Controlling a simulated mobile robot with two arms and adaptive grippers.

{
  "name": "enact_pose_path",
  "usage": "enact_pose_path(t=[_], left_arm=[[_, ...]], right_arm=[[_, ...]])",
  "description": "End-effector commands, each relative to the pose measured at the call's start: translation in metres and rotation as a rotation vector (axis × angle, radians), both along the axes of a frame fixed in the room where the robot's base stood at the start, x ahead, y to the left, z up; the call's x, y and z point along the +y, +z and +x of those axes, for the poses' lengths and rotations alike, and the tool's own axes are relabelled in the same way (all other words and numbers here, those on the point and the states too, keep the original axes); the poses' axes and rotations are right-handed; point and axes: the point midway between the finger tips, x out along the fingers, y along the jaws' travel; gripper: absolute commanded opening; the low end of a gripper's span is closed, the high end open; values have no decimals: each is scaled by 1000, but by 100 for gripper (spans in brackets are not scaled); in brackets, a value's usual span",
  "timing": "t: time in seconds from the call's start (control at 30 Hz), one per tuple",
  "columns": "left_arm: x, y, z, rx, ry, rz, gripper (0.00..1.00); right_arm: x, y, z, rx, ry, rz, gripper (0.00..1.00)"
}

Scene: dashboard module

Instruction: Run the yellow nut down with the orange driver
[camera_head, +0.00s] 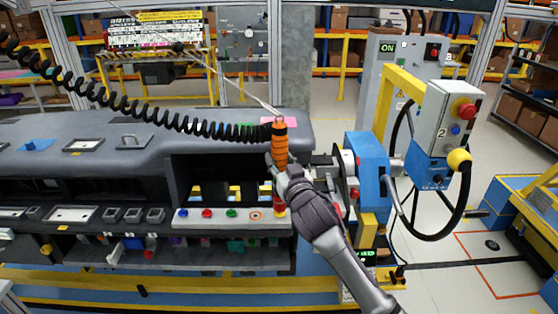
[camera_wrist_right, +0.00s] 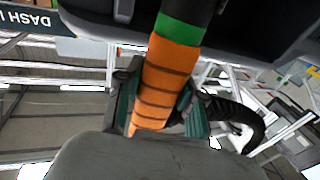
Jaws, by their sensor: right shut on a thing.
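The orange driver (camera_head: 280,140) is upright in the head view, hanging from a thin cable, with a black coiled hose at its top. My right gripper (camera_head: 276,163) is shut around its lower body. In the right wrist view, the ribbed orange driver (camera_wrist_right: 168,78) with a green band lies between the gripper's fingers (camera_wrist_right: 160,104). Below my gripper, a small red and yellow piece (camera_head: 279,208) shows at the right end of the pale strip. I cannot tell whether it is the yellow nut, the driver's tip or both. My left gripper is not in view.
The pale strip (camera_head: 222,217) carries several coloured knobs on the front of the grey dashboard module (camera_head: 60,165). A blue machine (camera_head: 372,168) stands close right of my right gripper. The coiled hose (camera_head: 130,108) crosses above the dashboard.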

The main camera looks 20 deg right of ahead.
Motion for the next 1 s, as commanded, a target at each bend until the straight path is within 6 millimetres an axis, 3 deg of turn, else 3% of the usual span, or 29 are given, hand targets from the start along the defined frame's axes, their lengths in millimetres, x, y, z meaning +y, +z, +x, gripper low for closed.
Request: enact_pose_path(t=[1.0], left_arm=[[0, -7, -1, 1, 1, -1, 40]], right_arm=[[-2, -9, 0, -1, -3, 2, 0]])
